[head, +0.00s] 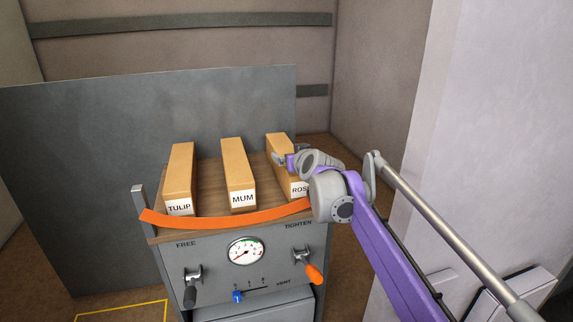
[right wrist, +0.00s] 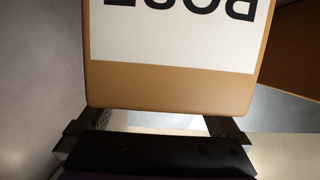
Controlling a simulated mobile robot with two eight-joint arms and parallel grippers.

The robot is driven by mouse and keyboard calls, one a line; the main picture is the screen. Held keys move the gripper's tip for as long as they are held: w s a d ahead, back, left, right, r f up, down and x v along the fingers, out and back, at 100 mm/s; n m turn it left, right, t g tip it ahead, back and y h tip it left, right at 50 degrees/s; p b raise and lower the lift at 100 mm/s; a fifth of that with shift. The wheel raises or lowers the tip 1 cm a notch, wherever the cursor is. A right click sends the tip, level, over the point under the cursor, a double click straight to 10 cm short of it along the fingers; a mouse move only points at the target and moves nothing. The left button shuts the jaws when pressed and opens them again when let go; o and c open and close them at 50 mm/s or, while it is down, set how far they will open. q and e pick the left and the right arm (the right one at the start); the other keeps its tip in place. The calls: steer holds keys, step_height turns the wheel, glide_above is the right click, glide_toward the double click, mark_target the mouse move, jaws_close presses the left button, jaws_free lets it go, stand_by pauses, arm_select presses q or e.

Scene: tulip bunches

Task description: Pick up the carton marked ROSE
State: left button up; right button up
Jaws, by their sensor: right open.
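The ROSE carton (head: 278,144) is a tall tan box at the right end of a wooden shelf, partly hidden behind my right arm. Its white label shows upside down in the right wrist view (right wrist: 180,40), large and close. My right gripper (head: 285,160) is at this carton. Its open fingers (right wrist: 160,122) show in the right wrist view at the carton's near end, one toward each side. I cannot tell whether they touch it. My left gripper is in neither view.
The TULIP carton (head: 180,172) and MUM carton (head: 237,168) stand left of it with gaps between. An orange strap (head: 230,219) runs along the shelf's front. Below are a gauge (head: 246,251) and levers. A grey panel (head: 90,150) stands behind; a pale wall (head: 490,120) is at right.

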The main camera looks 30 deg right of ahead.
mark_target(287, 152)
steer(key=shift+x, duration=1.55)
steer(key=shift+s+r, duration=0.1)
steer(key=shift+r, duration=0.05)
jaws_close()
